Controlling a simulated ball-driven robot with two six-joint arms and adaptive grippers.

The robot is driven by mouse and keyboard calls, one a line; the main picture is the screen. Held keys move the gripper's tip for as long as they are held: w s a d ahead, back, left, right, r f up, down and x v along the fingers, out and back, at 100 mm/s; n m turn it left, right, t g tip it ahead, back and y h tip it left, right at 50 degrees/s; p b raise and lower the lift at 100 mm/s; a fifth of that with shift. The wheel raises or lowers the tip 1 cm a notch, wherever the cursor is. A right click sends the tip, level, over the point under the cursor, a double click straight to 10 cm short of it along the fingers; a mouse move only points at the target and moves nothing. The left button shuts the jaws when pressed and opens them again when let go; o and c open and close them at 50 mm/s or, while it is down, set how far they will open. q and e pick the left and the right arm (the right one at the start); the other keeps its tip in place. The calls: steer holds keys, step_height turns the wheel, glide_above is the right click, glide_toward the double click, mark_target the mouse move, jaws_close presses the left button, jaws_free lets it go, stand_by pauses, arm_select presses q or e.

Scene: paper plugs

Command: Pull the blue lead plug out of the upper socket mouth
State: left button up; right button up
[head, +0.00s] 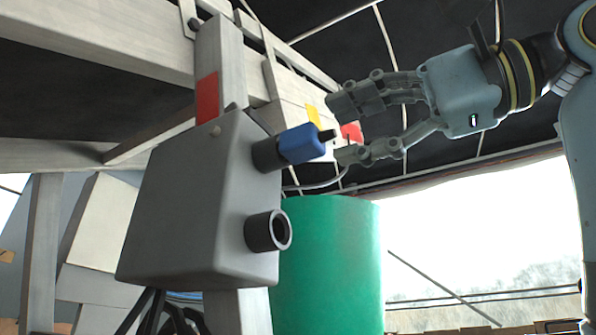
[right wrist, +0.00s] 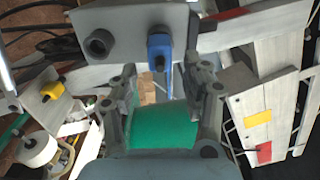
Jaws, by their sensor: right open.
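The blue lead plug (head: 301,144) sits in the upper socket mouth (head: 266,155) of a grey box (head: 185,205). Its dark end points right, and a thin grey lead hangs below it. The lower socket mouth (head: 270,231) is empty. My right gripper (head: 337,130) is open to the right of the plug, its fingers apart and pointing at it. In the right wrist view the blue plug (right wrist: 160,50) lies ahead, between and beyond the open fingers (right wrist: 163,85), and nothing is held. My left gripper is not in view.
A green cylinder (head: 335,265) stands behind and below the plug. Wooden beams (head: 90,38) carry red and yellow patches behind the box. The right wrist view shows a white roll (right wrist: 38,150) and clutter at left. Open room lies below my right gripper.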

mark_target(320, 138)
steer(key=shift+x, duration=0.85)
steer(key=shift+b+x, duration=0.85)
steer(key=shift+x, duration=0.15)
jaws_close()
